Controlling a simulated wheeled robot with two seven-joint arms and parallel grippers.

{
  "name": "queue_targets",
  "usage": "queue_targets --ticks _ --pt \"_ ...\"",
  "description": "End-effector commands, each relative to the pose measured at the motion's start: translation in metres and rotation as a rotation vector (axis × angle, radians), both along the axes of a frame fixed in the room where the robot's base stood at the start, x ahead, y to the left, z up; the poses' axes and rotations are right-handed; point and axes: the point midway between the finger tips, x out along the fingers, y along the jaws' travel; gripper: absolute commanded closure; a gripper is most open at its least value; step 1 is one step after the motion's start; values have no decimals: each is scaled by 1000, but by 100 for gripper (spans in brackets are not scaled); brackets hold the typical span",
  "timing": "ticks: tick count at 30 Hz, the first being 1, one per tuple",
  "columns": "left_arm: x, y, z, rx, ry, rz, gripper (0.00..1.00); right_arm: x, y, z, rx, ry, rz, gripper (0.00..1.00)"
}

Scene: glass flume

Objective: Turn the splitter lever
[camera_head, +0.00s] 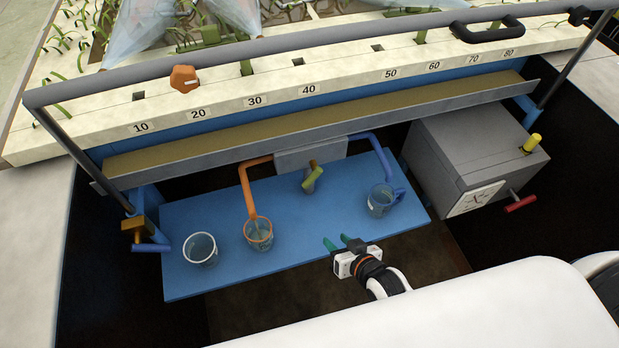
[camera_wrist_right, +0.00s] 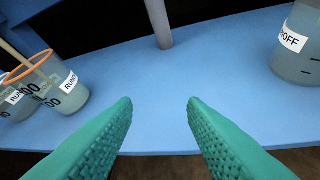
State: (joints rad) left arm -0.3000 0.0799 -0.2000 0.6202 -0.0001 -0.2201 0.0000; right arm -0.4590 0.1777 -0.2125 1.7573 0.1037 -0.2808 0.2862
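The splitter lever (camera_head: 313,178) is a short yellow-green handle, slightly tilted, below the grey splitter box (camera_head: 310,154). An orange pipe (camera_head: 247,190) leads left from the box to an orange-rimmed cup (camera_head: 258,234). A blue pipe (camera_head: 378,150) leads right to a blue-handled jug (camera_head: 382,200). My right gripper (camera_head: 343,243) is at the front edge of the blue shelf, apart from the lever and nearer to me. In the right wrist view its green fingers (camera_wrist_right: 160,110) are spread and empty. The yellow-green handle does not show in that view. My left gripper is out of view.
A clear cup (camera_head: 200,250) stands at the shelf's left. The wrist view shows a grey post (camera_wrist_right: 158,22) ahead, orange-rimmed cup (camera_wrist_right: 58,85) left and jug (camera_wrist_right: 298,45) right. The blue shelf (camera_head: 320,225) is bare between them. A grey box (camera_head: 470,150) stands right.

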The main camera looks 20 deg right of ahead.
Motion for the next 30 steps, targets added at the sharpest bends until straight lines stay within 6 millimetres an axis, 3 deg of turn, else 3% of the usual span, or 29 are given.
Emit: queue_targets --ticks 6,12,20,30 --pt "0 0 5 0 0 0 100 21 5 49 209 -274 -45 61" --pt "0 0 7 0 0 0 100 26 4 85 364 -457 -65 61" --pt "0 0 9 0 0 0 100 44 9 93 396 -495 -67 61" --pt "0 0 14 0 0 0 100 108 27 93 393 -494 -67 61"
